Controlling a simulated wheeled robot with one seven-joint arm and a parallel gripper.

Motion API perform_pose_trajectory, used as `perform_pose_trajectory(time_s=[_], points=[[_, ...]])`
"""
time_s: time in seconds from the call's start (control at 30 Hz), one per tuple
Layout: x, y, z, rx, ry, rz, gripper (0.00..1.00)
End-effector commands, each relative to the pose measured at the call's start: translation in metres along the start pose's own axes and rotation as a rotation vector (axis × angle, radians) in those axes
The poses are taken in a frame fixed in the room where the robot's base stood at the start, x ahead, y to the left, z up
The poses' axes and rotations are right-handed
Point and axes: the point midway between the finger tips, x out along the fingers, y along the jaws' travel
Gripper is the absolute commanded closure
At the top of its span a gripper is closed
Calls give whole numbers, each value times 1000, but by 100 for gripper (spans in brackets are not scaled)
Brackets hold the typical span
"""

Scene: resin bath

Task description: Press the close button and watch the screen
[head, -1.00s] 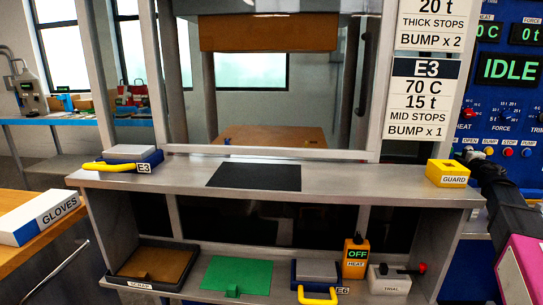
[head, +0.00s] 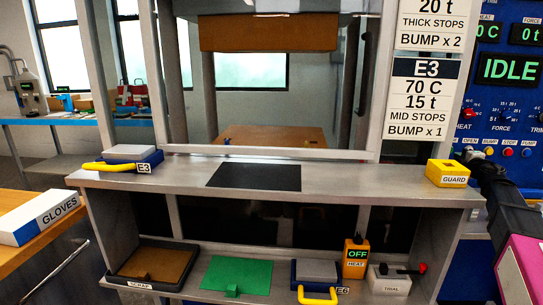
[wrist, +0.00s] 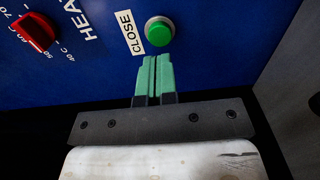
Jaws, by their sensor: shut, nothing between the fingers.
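The green round close button (wrist: 159,32) is on a blue panel in the wrist view, with a white CLOSE label (wrist: 130,33) beside it. My gripper (wrist: 155,58) is shut and empty, its green fingertips just below the button in the picture. I cannot tell whether they touch it. In the head view my gripper (head: 468,154) reaches the panel at the right, and I cannot make out the close button there. The screen (head: 509,69) reads IDLE in green letters.
Other buttons, including a red one (head: 508,151), sit right of my gripper on the panel. A red heat knob (wrist: 34,32) is near the close button. The yellow GUARD block (head: 447,180) stands on the press shelf (head: 350,177) close to my arm. The press opening is empty.

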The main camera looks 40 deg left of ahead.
Motion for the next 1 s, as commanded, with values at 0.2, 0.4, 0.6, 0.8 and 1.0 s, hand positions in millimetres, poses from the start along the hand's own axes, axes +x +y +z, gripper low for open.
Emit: perform_pose_trajectory(time_s=[0.2,0.4,0.6,0.8,1.0], points=[[8,0,0,0,0,0,100],[15,0,0,0,0,0,100],[22,0,0,0,0,0,100],[29,0,0,0,0,0,100],[35,0,0,0,0,0,100]])
